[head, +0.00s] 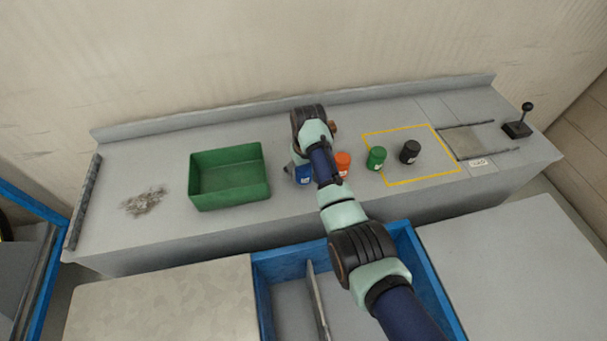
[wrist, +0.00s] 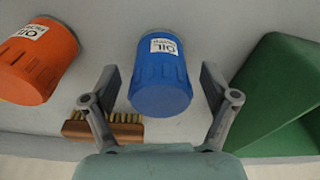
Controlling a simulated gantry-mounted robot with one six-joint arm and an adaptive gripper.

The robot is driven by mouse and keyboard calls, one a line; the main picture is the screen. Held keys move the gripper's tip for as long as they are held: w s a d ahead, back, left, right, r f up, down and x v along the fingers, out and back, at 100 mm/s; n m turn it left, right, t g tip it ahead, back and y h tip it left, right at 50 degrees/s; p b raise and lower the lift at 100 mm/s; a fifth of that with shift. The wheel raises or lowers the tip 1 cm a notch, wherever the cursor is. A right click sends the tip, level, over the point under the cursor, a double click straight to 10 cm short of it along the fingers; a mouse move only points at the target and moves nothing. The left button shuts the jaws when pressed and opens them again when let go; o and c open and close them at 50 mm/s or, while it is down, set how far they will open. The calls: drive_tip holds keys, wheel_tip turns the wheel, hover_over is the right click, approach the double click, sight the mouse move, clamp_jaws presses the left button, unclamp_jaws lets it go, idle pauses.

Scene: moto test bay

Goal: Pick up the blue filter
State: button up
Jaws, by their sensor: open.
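The blue filter (wrist: 161,78) is a ribbed cylinder with a white "OIL FILTER" label, standing on the grey bench. In the wrist view my gripper (wrist: 157,80) is open, with one finger on each side of the blue filter and visible gaps between the fingers and the filter. In the head view the blue filter (head: 304,175) is partly hidden behind my arm. There my gripper is mostly hidden by the arm, with a grey part of it (head: 289,170) showing just left of the filter.
An orange filter (head: 343,161) stands close to the right, then a green one (head: 377,158) and a black one (head: 410,152) by a yellow outline. A green bin (head: 230,192) stands to the left. A brush (wrist: 103,126) lies near the left finger. Metal bits (head: 143,201) lie far left.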

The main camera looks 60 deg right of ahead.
drive_tip(key=shift+f, duration=0.95)
drive_tip(key=shift+w, duration=0.1)
drive_tip(key=c, duration=1.5)
wheel_tip(320, 180, up, 20)
drive_tip(key=p, duration=0.4)
drive_tip(key=shift+r+p, duration=0.1)
drive_tip(key=shift+p, duration=0.2)
